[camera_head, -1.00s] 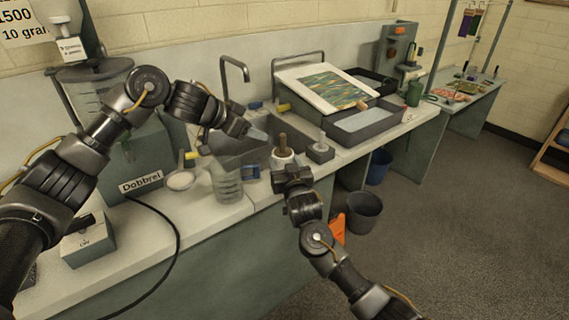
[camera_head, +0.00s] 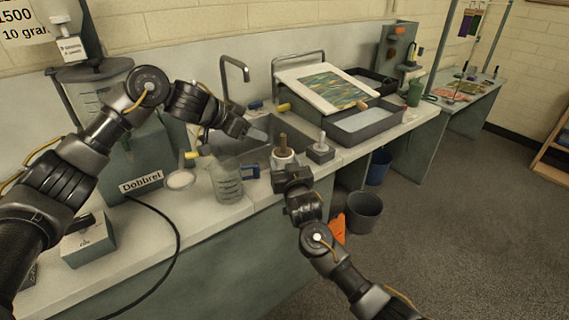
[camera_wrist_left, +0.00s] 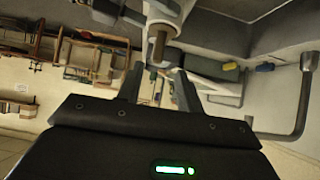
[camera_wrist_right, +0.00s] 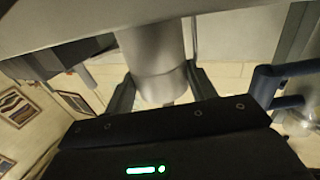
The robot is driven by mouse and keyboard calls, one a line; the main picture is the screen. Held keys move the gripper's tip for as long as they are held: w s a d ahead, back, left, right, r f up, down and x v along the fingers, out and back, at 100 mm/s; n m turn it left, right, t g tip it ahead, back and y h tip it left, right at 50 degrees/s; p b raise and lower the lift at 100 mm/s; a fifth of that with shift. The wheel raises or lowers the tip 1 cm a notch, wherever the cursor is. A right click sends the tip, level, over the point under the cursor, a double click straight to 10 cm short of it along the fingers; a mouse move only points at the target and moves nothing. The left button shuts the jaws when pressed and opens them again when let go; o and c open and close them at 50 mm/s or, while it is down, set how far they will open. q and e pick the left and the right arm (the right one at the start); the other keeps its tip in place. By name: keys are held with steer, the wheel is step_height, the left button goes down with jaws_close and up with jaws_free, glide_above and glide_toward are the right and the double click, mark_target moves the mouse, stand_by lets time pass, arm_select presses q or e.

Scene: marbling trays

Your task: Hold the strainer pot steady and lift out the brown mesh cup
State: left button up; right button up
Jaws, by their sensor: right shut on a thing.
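The strainer pot (camera_head: 284,160) is a small white pot near the counter's front edge. A brown upright piece (camera_head: 283,143), which I take for the mesh cup's handle, stands out of its top; the mesh is hidden. My right gripper (camera_head: 287,168) is shut on the pot from the front. In the right wrist view the pale pot wall (camera_wrist_right: 155,60) sits between its fingers. My left gripper (camera_head: 262,135) is open and empty, a little left of and above the brown piece. In the left wrist view the brown piece (camera_wrist_left: 158,45) lies just beyond the open fingertips (camera_wrist_left: 157,85).
A clear measuring jug (camera_head: 228,182) stands left of the pot. The sink (camera_head: 240,150) and tap (camera_head: 232,68) are behind, and a water tray (camera_head: 365,124) is farther right.

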arm_select(q)
steer(key=shift+o, duration=0.3)
steer(key=m+t+h, duration=0.1)
steer(key=m+t, duration=0.2)
steer(key=m, duration=0.4)
glide_above(282, 139)
steer(key=s+a, duration=0.2)
steer(key=s+d+r+m+t+h, duration=0.1)
steer(key=s+d+r+m+t, duration=0.15)
steer(key=d+m+t, duration=0.65)
steer(key=s+a+f+m+y, duration=0.7)
steer(key=a+f+m+y, duration=0.15)
steer(key=m, duration=0.25)
steer(key=shift+h, duration=0.45)
steer(key=w, duration=0.4)
steer(key=w+d, duration=0.1)
steer(key=w, duration=0.7)
steer(key=shift+w+d+r, duration=0.25)
steer(key=shift+d+r, duration=0.05)
steer(key=shift+d, duration=0.05)
jaws_close()
